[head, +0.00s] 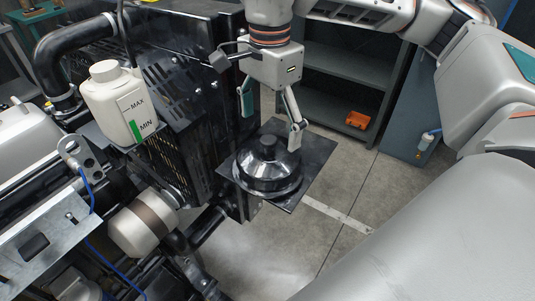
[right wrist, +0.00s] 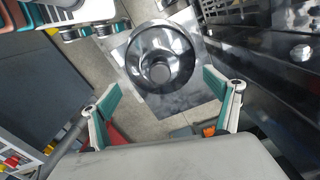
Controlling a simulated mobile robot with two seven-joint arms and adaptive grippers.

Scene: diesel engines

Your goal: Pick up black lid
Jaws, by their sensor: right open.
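The black lid (head: 266,166) is a round, glossy, stepped piece with a knob on top. It sits upright on a flat dark square plate (head: 312,158) beside the engine. In the right wrist view the lid (right wrist: 160,55) shows from above, near the top middle. My right gripper (head: 271,114) points down just above and behind the lid, with its fingers spread. In the right wrist view both fingertips of the right gripper (right wrist: 162,98) stand wide apart, with nothing between them. My left gripper does not show.
The black engine (head: 190,95) rises close to the left of the plate, with a white coolant bottle (head: 120,105) on it. A grey shelf (head: 330,85) with an orange box (head: 357,120) stands behind. The floor (head: 345,190) right of the plate is clear.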

